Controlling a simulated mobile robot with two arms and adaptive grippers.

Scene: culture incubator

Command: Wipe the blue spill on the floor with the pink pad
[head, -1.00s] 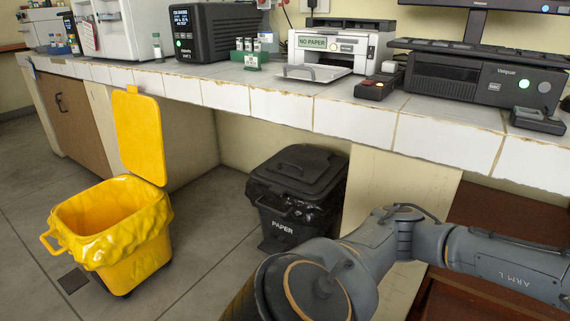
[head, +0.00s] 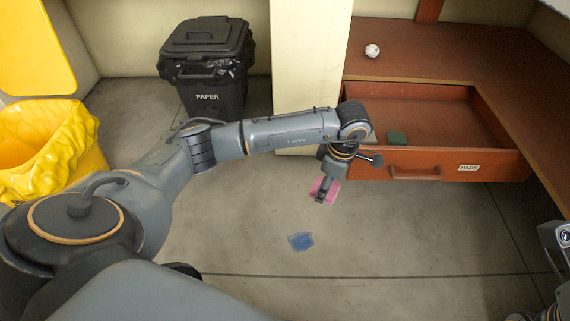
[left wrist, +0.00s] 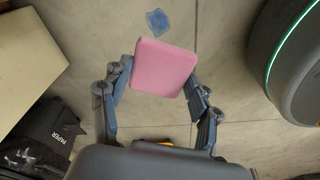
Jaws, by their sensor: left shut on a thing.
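The blue spill (head: 301,241) is a small flat patch on the grey floor. It also shows at the top of the left wrist view (left wrist: 157,22). My left gripper (head: 323,195) is shut on the pink pad (head: 331,189), above the floor and a little beyond the spill in the head view. In the left wrist view the pad (left wrist: 165,67) is a pink square slab held between both fingers, apart from the spill in the picture. Part of my right arm shows at the right edge of the head view, but its gripper is not visible.
An open drawer (head: 415,162) marked PADS holds a green pad (head: 397,138) beyond my left gripper. A crumpled white ball (head: 372,50) lies on the brown surface above. A black PAPER bin (head: 207,70) and a yellow bin (head: 60,150) stand left. The floor around the spill is clear.

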